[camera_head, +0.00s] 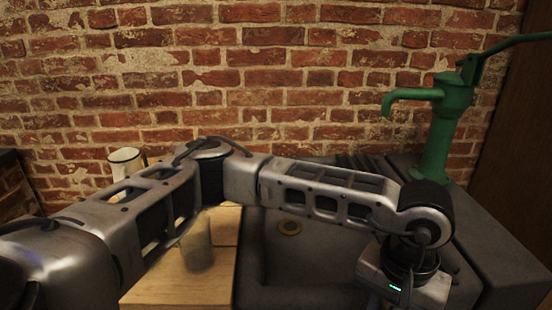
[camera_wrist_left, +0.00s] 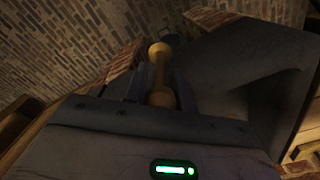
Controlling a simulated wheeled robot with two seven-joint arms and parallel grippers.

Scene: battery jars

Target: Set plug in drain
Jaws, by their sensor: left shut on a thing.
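A brass-coloured, knobbed plug (camera_wrist_left: 160,97) stands between the dark fingers of my left gripper (camera_wrist_left: 160,85) in the left wrist view. The gripper is shut on it. In the head view my left arm reaches across the dark stone sink (camera_head: 305,268) to its right side. The fingers and the plug are hidden there below the wrist. My right gripper is not in view.
A green hand pump (camera_head: 440,125) stands at the sink's back right. A wooden counter (camera_head: 170,292) lies to the left, with a glass jar (camera_head: 197,248) and a white cup (camera_head: 125,158), partly hidden by my arm. A brick wall (camera_head: 270,70) closes the back.

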